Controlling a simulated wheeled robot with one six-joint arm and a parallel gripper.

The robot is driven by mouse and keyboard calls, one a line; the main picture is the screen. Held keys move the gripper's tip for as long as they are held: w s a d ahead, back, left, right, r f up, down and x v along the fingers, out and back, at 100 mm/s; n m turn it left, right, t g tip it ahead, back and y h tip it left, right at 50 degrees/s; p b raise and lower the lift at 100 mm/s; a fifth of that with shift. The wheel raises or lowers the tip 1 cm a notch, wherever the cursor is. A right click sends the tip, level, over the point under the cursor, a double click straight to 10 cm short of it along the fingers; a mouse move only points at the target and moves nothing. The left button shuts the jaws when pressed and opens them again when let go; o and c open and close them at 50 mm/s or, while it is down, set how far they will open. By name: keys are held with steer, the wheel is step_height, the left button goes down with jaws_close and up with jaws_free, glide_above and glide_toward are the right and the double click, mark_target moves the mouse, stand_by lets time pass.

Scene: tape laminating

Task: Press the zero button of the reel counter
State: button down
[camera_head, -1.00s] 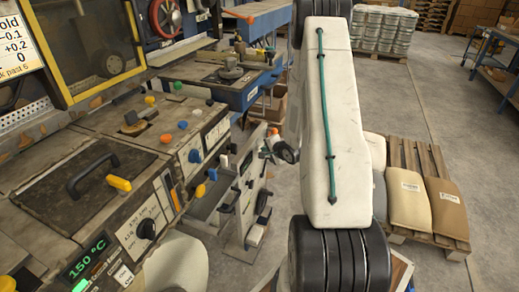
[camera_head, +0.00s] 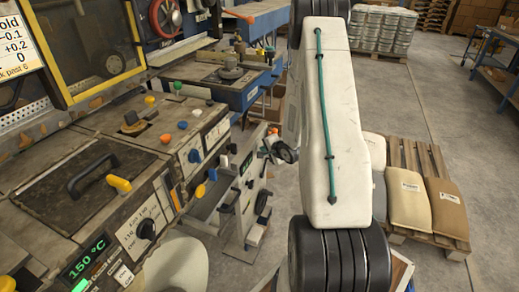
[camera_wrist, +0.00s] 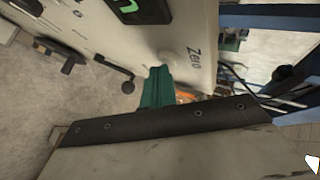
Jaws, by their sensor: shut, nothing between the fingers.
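In the wrist view a pale panel (camera_wrist: 190,20) fills the top, with the black printed word "Zero" on it. A pale round zero button (camera_wrist: 167,55) sits beside that word. My gripper (camera_wrist: 157,72) shows as a narrow green tip, shut and empty, just below the button in the picture. I cannot tell whether the tip touches it. A dark display with green digits (camera_wrist: 140,10), the reel counter's readout, is cut off by the top edge. In the head view my wrist is beside the small grey cabinet, and the fingertips are hard to make out.
A dark lever (camera_wrist: 113,68) and a black handle stick out from the panel to the left. In the head view a machine bench (camera_head: 60,195) with knobs stands left. A pallet (camera_head: 455,240) with sacks lies right, with open floor beyond.

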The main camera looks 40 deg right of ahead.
steer(key=shift+s+d, duration=0.3)
steer(key=shift+s, duration=0.45)
steer(key=shift+s, duration=0.1)
steer(key=s, duration=0.1)
steer(key=s+d, duration=0.1)
steer(key=s, duration=0.1)
steer(key=s+d, duration=0.1)
steer(key=shift+s, duration=0.25)
stand_by(0.7)
